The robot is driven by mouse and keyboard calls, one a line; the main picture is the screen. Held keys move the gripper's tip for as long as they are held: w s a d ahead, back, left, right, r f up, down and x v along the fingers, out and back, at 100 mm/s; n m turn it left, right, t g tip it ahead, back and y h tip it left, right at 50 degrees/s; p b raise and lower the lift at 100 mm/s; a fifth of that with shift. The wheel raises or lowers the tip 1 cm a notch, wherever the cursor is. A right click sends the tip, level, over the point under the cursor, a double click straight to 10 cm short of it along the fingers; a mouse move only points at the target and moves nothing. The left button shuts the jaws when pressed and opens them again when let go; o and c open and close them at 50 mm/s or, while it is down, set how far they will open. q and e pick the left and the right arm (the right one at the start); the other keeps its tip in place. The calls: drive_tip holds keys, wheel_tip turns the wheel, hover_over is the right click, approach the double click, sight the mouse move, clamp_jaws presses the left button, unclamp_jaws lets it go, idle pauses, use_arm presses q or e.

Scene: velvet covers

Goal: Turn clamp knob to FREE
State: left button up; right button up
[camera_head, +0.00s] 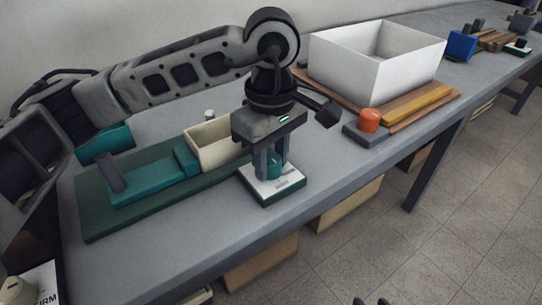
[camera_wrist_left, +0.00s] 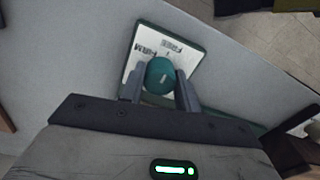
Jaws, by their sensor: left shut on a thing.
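The teal round clamp knob (camera_wrist_left: 160,76) sits on a white label plate (camera_wrist_left: 186,42) with a green rim. My left gripper (camera_head: 272,166) points down over the plate (camera_head: 290,184) at the front edge of the bench. Its two grey fingers are shut on the knob, one on each side, as the left wrist view (camera_wrist_left: 160,88) shows. In the head view the fingers partly hide the knob.
Left of the plate lies a dark green board (camera_head: 100,215) with a teal block and a cream open box (camera_head: 215,145). A white bin (camera_head: 345,62) and an orange knob (camera_head: 369,120) stand to the right. A "FIRM" card (camera_head: 42,280) shows at bottom left.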

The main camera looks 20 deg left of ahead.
sight(272, 158)
use_arm(q)
drive_tip(key=o, duration=1)
drive_tip(key=shift+r, duration=0.15)
wheel_tip(272, 158, up, 6)
drive_tip(key=shift+f+p, duration=0.2)
drive_tip(key=shift+p, duration=0.25)
wheel_tip(272, 158, up, 10)
drive_tip(key=shift+r+p, duration=0.1)
drive_tip(key=shift+p, duration=0.9)
use_arm(e)
drive_tip(key=shift+t, duration=0.6)
drive_tip(key=r, duration=0.1)
drive_tip(key=d+r, duration=0.1)
drive_tip(key=r, duration=0.3)
drive_tip(key=shift+s+d+r, duration=0.1)
drive_tip(key=shift+s+d, duration=0.05)
drive_tip(key=shift+s, duration=0.25)
